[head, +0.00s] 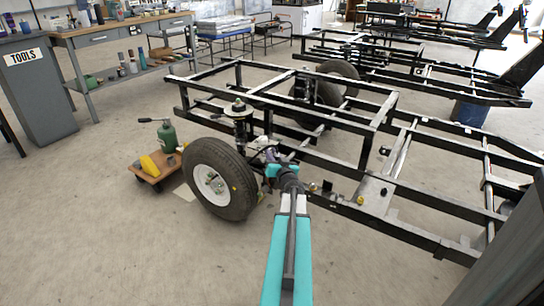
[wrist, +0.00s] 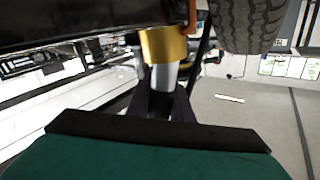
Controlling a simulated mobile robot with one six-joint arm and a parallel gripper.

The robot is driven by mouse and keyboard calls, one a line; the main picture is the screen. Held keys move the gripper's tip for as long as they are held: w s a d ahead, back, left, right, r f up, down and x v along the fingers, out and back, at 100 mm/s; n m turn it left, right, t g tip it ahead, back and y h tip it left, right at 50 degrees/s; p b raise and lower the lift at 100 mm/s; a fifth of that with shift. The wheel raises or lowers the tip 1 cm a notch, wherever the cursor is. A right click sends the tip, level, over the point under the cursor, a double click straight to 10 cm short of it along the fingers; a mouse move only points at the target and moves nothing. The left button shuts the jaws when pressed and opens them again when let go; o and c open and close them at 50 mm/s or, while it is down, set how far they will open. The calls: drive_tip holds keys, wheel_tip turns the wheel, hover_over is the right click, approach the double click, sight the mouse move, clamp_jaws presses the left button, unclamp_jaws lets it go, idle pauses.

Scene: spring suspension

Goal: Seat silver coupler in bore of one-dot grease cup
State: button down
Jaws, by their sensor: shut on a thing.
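A silver coupler (wrist: 164,77) stands between the dark fingers of my gripper (wrist: 165,100) in the wrist view, and the gripper is shut on it. A gold cup (wrist: 163,45) is directly in line with the coupler, at its far end. The coupler's far end meets the cup's near rim in the picture and is hidden there; I cannot tell how deep it sits. No dot mark shows on this cup. In the head view my gripper (head: 276,157) is beside the near wheel, at the frame, and the coupler is too small to make out.
The near wheel (head: 218,178) is left of my arm; its tire (wrist: 250,22) is at upper right in the wrist view. The black frame (head: 330,160) spans behind and right. Another gold fitting (head: 360,200) sits on it. A wooden dolly (head: 155,170) stands left. Open floor lies in front.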

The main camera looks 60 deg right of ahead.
drive_tip(key=s+a+r+p, duration=0.3)
drive_tip(key=s+a, duration=0.3)
drive_tip(key=a, duration=0.3)
drive_tip(key=shift+s+a+r+p, duration=0.15)
drive_tip(key=shift+r+p, duration=0.1)
drive_tip(key=shift+p, duration=0.25)
drive_tip(key=shift+s+p, duration=0.1)
drive_tip(key=shift+p, duration=0.25)
drive_tip(key=s+a+p, duration=0.1)
drive_tip(key=a+p, duration=0.1)
drive_tip(key=p, duration=0.2)
drive_tip(key=s+a+p, duration=0.1)
drive_tip(key=p, duration=0.4)
drive_tip(key=shift+s+a+r, duration=0.1)
drive_tip(key=shift+s+a, duration=0.2)
drive_tip(key=shift+a, duration=0.05)
